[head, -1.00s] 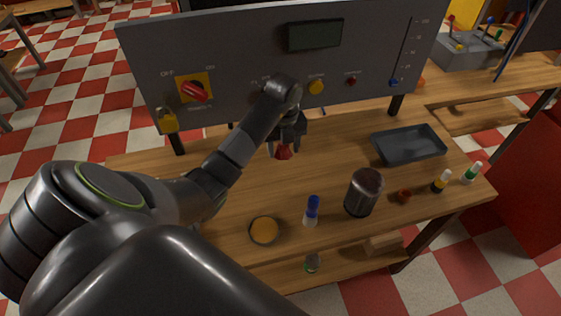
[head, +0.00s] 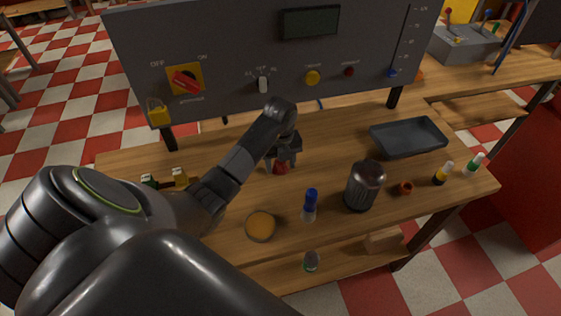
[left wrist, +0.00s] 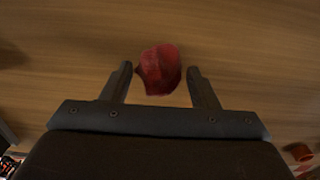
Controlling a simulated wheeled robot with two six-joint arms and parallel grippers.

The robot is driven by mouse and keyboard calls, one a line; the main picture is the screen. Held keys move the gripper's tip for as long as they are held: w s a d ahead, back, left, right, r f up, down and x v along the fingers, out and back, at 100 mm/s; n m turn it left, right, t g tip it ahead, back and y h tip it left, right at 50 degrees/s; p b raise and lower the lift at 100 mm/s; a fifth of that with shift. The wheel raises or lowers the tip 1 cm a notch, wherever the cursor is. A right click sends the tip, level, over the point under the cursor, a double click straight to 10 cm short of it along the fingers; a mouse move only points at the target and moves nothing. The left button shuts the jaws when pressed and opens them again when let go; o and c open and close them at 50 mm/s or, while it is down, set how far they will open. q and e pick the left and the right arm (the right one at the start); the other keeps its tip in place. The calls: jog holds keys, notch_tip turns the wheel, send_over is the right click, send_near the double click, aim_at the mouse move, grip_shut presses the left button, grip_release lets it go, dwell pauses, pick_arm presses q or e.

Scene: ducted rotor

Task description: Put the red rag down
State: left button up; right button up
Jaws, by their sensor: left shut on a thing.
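The red rag (head: 280,168) is a small crumpled bundle below my left gripper (head: 283,161), over the middle of the wooden workbench (head: 325,145). In the left wrist view the rag (left wrist: 160,69) sits between the two fingertips of the left gripper (left wrist: 160,74), which is shut on it. The gripper points down, low over the bench. I cannot tell whether the rag touches the wood. My right gripper is not in view.
A grey control panel (head: 225,60) stands along the back. A black tray (head: 408,138), a dark cylinder (head: 364,187), a blue-capped bottle (head: 310,205), an orange-topped round dish (head: 261,226) and a small red-brown ring (head: 405,187) stand around. Bare wood surrounds the rag.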

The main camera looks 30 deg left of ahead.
pick_arm(q)
jog(key=shift+f, duration=0.15)
jog(key=o, duration=0.9)
